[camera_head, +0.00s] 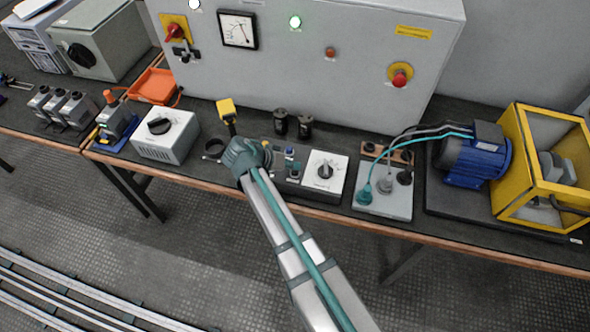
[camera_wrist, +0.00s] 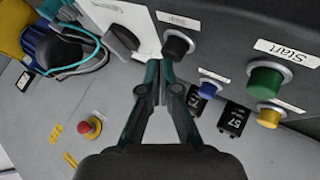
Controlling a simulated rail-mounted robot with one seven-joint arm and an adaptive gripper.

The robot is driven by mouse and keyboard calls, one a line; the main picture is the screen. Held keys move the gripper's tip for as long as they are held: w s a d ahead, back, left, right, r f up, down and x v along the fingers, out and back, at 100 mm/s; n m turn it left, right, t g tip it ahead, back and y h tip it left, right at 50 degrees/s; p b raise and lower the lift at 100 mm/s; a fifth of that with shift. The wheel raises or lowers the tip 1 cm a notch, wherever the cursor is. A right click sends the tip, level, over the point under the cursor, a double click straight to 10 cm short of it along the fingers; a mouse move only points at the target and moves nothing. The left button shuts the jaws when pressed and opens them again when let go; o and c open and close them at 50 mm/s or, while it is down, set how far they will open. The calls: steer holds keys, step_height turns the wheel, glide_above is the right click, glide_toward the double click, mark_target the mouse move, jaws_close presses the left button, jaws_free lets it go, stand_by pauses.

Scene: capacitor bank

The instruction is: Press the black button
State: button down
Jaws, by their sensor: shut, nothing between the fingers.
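The black button (camera_wrist: 177,44) shows in the wrist view between a large black rotary knob (camera_wrist: 122,40) and a blue button (camera_wrist: 208,88) on the control box. A small white label, too small to read, sits beside it. My gripper (camera_wrist: 158,66) is shut and empty. Its fingertips appear just beside the black button's near edge; I cannot tell whether they touch it. In the head view my gripper (camera_head: 262,158) is over the left part of the control box (camera_head: 325,174), and my wrist hides some of that box. The black button is too small to make out clearly there.
A green button (camera_wrist: 266,79) labelled "Start" and a yellow button (camera_wrist: 269,117) stand farther along the box. Two black parts (camera_head: 293,124) stand behind it. A socket box (camera_head: 385,190) with cables and a blue motor (camera_head: 474,158) are to the right.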

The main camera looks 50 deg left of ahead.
steer(key=shift+f+b, duration=0.55)
steer(key=shift+f, duration=0.2)
stand_by(0.6)
steer(key=shift+r, duration=0.1)
steer(key=shift+r+p, duration=0.4)
steer(key=shift+r, duration=0.85)
steer(key=shift+r+p, duration=0.75)
steer(key=shift+r, duration=1.8)
steer(key=shift+f, duration=0.1)
